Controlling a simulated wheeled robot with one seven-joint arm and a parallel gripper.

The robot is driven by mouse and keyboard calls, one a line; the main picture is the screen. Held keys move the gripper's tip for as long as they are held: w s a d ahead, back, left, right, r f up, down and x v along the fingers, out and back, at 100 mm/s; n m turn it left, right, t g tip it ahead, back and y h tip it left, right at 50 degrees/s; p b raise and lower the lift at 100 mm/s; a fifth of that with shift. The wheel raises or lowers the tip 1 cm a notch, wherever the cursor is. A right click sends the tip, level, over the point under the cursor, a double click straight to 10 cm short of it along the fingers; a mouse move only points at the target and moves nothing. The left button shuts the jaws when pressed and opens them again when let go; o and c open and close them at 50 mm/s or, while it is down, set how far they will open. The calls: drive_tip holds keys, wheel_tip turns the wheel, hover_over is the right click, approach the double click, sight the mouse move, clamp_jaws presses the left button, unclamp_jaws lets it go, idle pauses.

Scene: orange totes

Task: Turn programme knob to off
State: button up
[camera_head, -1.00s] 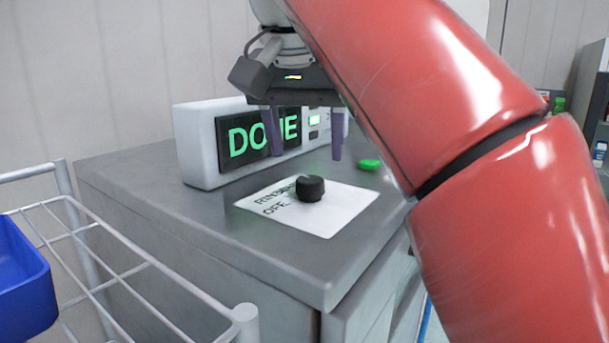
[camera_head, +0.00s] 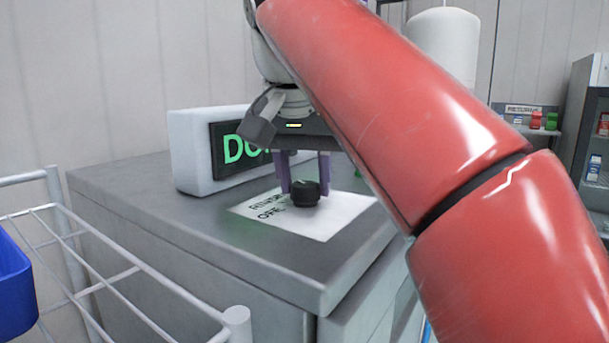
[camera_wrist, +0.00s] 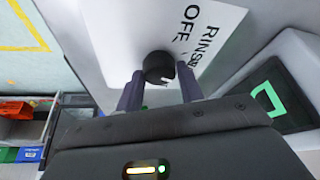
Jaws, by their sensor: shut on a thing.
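The programme knob (camera_head: 305,193) is a round black knob on a white label plate (camera_head: 331,222) on the grey machine top. The plate reads "RINSE", partly covered, and "OFF". In the wrist view the knob (camera_wrist: 159,67) shows a small white mark on its near side. My gripper (camera_head: 305,187) points down with its purple fingers on either side of the knob, shut on it. The same gripper (camera_wrist: 160,88) shows in the wrist view with the knob between its fingertips. Which word the mark points at I cannot tell.
A white display box (camera_head: 190,150) with green lettering, partly hidden by my gripper, stands behind the plate. A metal wire rack (camera_head: 100,262) with a blue bin (camera_head: 14,290) stands at the front left. A white cylinder (camera_head: 444,45) and shelves are behind at right.

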drive_tip(key=shift+n, duration=0.3)
drive_tip(key=shift+c, duration=0.4)
drive_tip(key=n+y+p, duration=0.1)
drive_tip(key=n, duration=0.1)
drive_tip(key=n+p, duration=0.1)
drive_tip(key=n, duration=0.1)
drive_tip(key=shift+d+r+y+p, duration=0.2)
drive_tip(key=shift+y+p, duration=0.2)
drive_tip(key=n+y+p, duration=0.1)
drive_tip(key=n, duration=0.1)
drive_tip(key=n+p, duration=0.1)
drive_tip(key=n, duration=0.1)
drive_tip(key=shift+w+d+n+y+p, duration=0.1)
drive_tip(key=shift+n+y+p, duration=0.3)
drive_tip(key=n+p, duration=0.1)
drive_tip(key=n, duration=0.1)
drive_tip(key=n+g+y+p, duration=0.1)
drive_tip(key=n, duration=0.1)
drive_tip(key=shift+w+g, duration=0.1)
drive_tip(key=shift+g, duration=0.2)
drive_tip(key=shift+d+f+n+g+y+p, duration=0.15)
drive_tip(key=shift+n+g, duration=0.1)
drive_tip(key=shift+n, duration=0.5)
drive_tip(key=shift+a+n+g+y+p, duration=0.1)
drive_tip(key=shift+n+g+y, duration=0.1)
drive_tip(key=shift+n, duration=0.5)
drive_tip(key=shift+d+f+n+g+y+p, duration=0.15)
drive_tip(key=shift+n+g, duration=0.1)
drive_tip(key=shift+n, duration=0.5)
drive_tip(key=shift+a+r, duration=0.1)
